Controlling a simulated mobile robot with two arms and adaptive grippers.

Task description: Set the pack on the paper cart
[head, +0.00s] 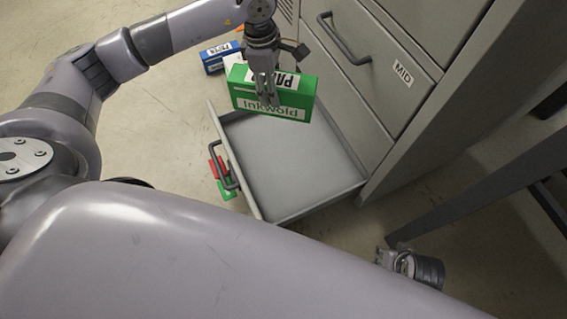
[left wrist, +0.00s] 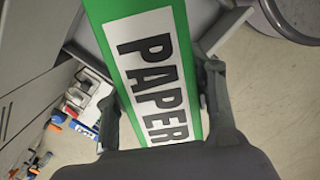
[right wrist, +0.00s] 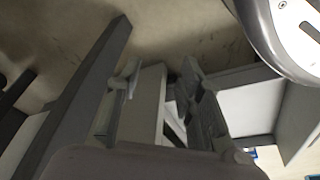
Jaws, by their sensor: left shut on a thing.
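The pack is a green box (head: 298,98) labelled PAPER and Inkwold. My left gripper (head: 267,97) is shut on it and holds it, slightly tilted, over the open bottom drawer. In the left wrist view the pack (left wrist: 155,75) sits between the fingers of my left gripper (left wrist: 162,100), its PAPER label facing the camera. My right gripper (head: 398,262) is low at the lower right in the head view, partly hidden by my own body. In the right wrist view its fingers (right wrist: 160,85) are apart, with no held object visible. I cannot make out a paper cart in any view.
A grey cabinet with a MID drawer (head: 385,60) has its bottom drawer (head: 295,160) pulled out, apparently empty. A blue box (head: 215,58) and a white one stand behind the pack. Red and green things lie by the drawer handle. A dark beam (head: 480,195) is at right.

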